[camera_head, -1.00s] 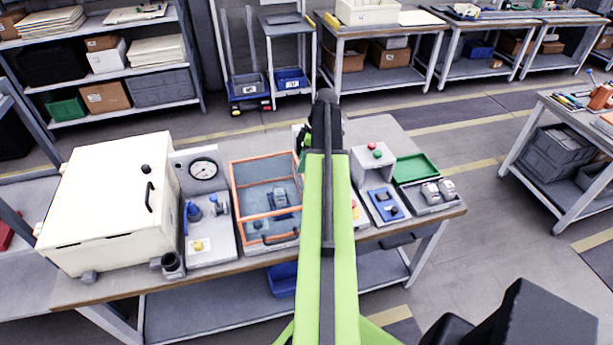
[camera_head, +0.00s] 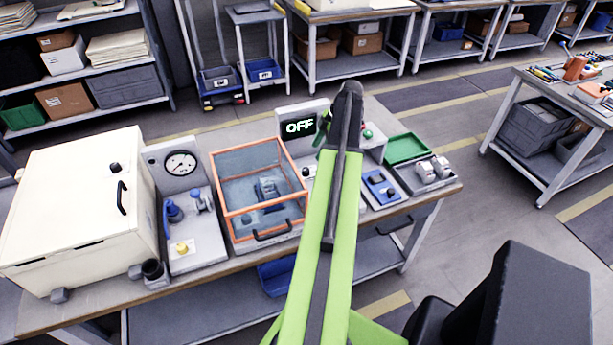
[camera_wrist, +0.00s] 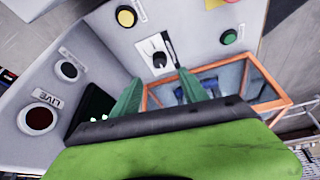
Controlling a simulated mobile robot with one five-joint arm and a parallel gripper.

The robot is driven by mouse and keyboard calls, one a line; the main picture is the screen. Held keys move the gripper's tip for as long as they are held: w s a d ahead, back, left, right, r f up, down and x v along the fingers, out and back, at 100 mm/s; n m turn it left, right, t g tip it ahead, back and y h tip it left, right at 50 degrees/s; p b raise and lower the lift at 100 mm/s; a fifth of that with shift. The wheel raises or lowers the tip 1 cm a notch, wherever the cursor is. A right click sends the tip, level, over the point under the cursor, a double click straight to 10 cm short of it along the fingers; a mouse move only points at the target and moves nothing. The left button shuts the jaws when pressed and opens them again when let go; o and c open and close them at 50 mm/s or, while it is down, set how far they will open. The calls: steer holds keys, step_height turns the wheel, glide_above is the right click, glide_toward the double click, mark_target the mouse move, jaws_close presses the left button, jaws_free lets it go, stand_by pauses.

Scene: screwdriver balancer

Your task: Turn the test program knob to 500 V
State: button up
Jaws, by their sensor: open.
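The tester is a grey console with a display (camera_head: 300,127) reading OFF, partly behind my arm in the head view. In the wrist view, a black knob (camera_wrist: 159,60) with a light pointer mark stands on its panel, just beyond my gripper (camera_wrist: 159,78). The two green fingers are apart, with nothing between them, and the knob appears ahead of the gap. I cannot tell whether they touch it. The knob's scale is too small to read. In the head view my gripper (camera_head: 322,131) is in front of the console, mostly hidden by my arm.
The wrist view shows a yellow button (camera_wrist: 126,16), a green button (camera_wrist: 229,37), a dark red lamp (camera_wrist: 40,119) labelled LIVE and a black round part (camera_wrist: 68,70). An orange-framed clear box (camera_head: 258,187) stands left of my arm; a green tray (camera_head: 406,148) is at right.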

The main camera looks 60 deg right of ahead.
mark_target(307, 169)
steer(key=b+x, duration=0.7)
steer(key=x, duration=0.2)
steer(key=shift+f+b, duration=0.3)
steer(key=shift+f, duration=0.15)
steer(key=shift+w+a+f+b, duration=0.15)
steer(key=shift+f+b, duration=0.15)
steer(key=shift+b, duration=0.05)
steer(key=shift+r, duration=0.1)
jaws_close()
